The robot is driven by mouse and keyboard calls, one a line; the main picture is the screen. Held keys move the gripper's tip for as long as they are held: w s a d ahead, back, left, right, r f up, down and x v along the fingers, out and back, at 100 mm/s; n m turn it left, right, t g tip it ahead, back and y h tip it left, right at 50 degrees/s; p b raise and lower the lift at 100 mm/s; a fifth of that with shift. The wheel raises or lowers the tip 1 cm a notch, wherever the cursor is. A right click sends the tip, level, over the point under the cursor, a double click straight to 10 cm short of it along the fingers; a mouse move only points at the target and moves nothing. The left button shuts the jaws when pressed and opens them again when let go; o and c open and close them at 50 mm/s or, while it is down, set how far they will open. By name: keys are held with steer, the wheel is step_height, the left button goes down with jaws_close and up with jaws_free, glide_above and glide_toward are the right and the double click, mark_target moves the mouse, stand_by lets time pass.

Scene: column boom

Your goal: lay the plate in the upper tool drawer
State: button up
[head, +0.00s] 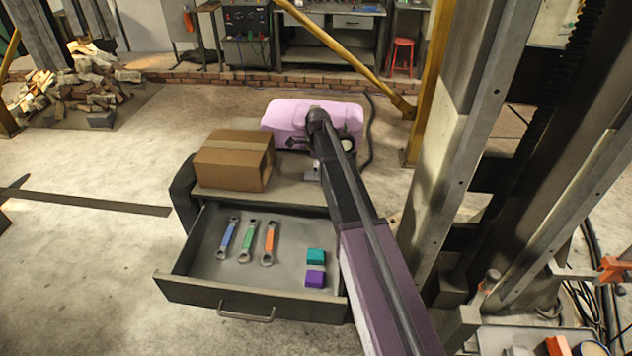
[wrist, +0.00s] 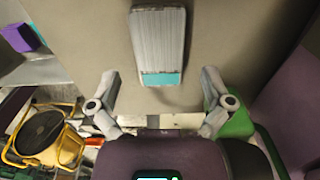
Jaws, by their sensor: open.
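The plate (wrist: 158,38) is a narrow ribbed grey slab with a teal end, lying on a flat beige-grey surface in the wrist view. My gripper (wrist: 160,78) is open, its two fingers spread on either side of the plate's teal end. Nothing is held. In the head view my wrist hides most of the gripper above the cabinet top, and I cannot clearly make out the plate there. The tool drawer (head: 210,291) is pulled open. It holds blue, green and orange-handled wrenches (head: 247,242) at the left, and teal (head: 316,256) and purple (head: 315,279) blocks at the right.
A cardboard box (head: 233,160) stands on the cabinet top, left of my arm. A pink case (head: 287,116) lies behind it. The drawer floor is bare in front of the wrenches and between them and the blocks. Steel columns (head: 455,150) rise close to the right of my arm.

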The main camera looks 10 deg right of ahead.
steer(key=shift+f+b, duration=1.1)
steer(key=shift+f, duration=0.25)
steer(key=c, duration=1.3)
steer(key=shift+o, duration=0.2)
steer(key=shift+r, duration=0.2)
step_height(320, 180, up, 4)
steer(key=p, duration=0.4)
steer(key=shift+f, duration=0.25)
steer(key=s+r+p, duration=0.1)
steer(key=s, duration=1.5)
steer(key=shift+a, duration=0.25)
steer(key=shift+r, duration=0.1)
